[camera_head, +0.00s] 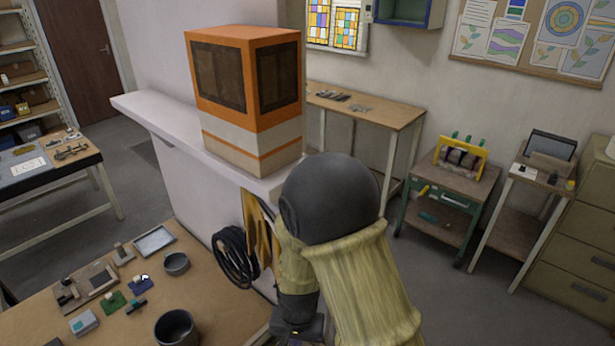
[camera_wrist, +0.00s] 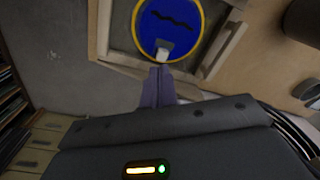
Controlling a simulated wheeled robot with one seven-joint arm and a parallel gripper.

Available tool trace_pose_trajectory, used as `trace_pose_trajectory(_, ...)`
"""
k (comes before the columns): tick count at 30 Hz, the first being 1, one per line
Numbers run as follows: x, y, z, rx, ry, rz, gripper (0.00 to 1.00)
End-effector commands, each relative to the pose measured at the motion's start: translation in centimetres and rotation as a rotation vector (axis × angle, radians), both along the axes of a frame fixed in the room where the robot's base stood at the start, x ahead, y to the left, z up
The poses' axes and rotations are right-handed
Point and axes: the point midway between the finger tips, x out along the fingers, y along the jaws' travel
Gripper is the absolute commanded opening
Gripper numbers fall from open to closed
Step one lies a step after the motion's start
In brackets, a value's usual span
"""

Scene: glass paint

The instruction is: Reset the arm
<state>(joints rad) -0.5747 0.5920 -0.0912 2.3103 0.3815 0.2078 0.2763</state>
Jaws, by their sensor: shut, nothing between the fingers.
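My arm, in a pale yellow sleeve with a dark round joint, rises in the middle of the head view. My gripper shows in the wrist view (camera_wrist: 160,82). Its two fingers are together with nothing between them. In that view, a blue round piece (camera_wrist: 168,25) with a yellow rim and a dark wavy line lies just beyond the fingertips, in a pale wooden frame (camera_wrist: 215,55). I cannot tell whether the fingertips touch it. In the head view the fingertips are hidden behind or below my arm.
A workbench (camera_head: 215,265) at lower left holds pots, a tray and small blocks. An orange and white box (camera_head: 250,148) stands on a white ledge (camera_head: 165,117). A coiled black cable (camera_head: 235,257) hangs near my arm. Open floor (camera_head: 455,300) lies to the right, before a green cart (camera_head: 445,200).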

Motion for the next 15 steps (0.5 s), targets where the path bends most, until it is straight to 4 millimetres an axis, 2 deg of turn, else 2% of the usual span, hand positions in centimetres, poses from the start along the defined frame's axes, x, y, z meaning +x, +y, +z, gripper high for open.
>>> trace_pose_trajectory(3, 0.7, -3.7, 3.2, 0.022, -0.040, 0.017, 0.00)
trace_pose_trajectory(8, 0.5, -8.7, 7.0, 0.024, -0.096, 0.056, 0.00)
trace_pose_trajectory(15, -1.8, -15.6, 11.3, -0.026, -0.180, 0.113, 0.00)
